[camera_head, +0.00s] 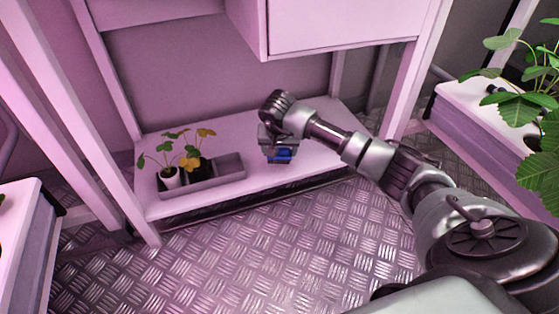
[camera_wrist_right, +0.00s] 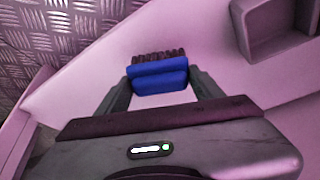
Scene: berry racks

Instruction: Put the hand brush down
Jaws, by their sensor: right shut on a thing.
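The hand brush (camera_wrist_right: 158,76) has a blue body and dark bristles. In the right wrist view it sits between the two fingers of my right gripper (camera_wrist_right: 160,88), which is shut on it. In the head view only a small blue part of the brush (camera_head: 283,155) shows below my right gripper (camera_head: 278,150), over the white low shelf (camera_head: 316,140). I cannot tell whether the brush touches the shelf. My left gripper is not in view.
A grey divided tray (camera_head: 222,174) with small potted plants (camera_head: 170,177) stands on the shelf, left of the brush. The shelf is bare to the right. A white cabinet (camera_head: 345,22) overhangs behind, and a post (camera_head: 408,85) stands at right. Patterned metal floor (camera_head: 250,250) lies in front.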

